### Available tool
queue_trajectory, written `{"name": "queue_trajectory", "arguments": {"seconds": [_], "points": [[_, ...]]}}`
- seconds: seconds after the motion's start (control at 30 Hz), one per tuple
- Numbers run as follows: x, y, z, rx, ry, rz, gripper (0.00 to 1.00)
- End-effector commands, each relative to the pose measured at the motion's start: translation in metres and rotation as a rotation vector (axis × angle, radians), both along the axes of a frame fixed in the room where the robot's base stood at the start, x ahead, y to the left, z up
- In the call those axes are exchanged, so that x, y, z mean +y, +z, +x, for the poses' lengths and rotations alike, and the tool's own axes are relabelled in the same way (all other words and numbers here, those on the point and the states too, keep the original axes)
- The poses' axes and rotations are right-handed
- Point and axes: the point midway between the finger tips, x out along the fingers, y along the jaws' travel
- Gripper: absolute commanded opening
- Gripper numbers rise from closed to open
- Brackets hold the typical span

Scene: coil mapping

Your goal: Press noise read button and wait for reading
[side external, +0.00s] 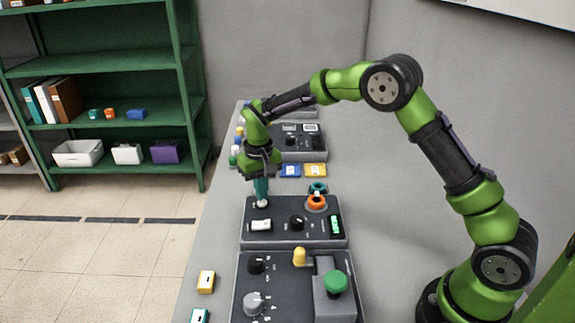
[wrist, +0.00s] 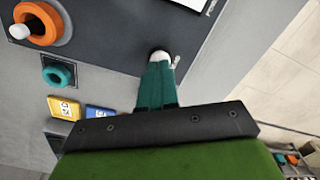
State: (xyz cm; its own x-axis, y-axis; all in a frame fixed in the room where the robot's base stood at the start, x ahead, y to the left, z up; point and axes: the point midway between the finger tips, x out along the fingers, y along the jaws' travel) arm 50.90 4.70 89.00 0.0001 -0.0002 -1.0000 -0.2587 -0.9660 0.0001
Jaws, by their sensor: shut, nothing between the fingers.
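My gripper (side external: 262,199) points straight down, its teal fingers shut with nothing between them. In the side view its tips meet a small pale round button (side external: 262,205) at the far left corner of a dark grey panel (side external: 275,240). In the wrist view the fingertips (wrist: 159,62) overlap the pale button (wrist: 161,54), so part of it is hidden. I cannot tell how far it is pressed.
An orange ring (side external: 317,203) sits at the panel's far right corner, with a teal ring (side external: 318,188) behind it. Blue (side external: 290,170) and yellow (side external: 315,170) blocks lie beyond.

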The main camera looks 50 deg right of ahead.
Motion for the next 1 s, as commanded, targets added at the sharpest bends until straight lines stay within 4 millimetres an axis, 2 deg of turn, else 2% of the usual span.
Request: {"name": "queue_trajectory", "arguments": {"seconds": [0.47, 1.0], "points": [[0.000, -0.015, 0.000, 0.001, -0.001, 0.000, 0.00], [0.000, -0.016, 0.000, 0.001, 0.000, 0.000, 0.00]]}}
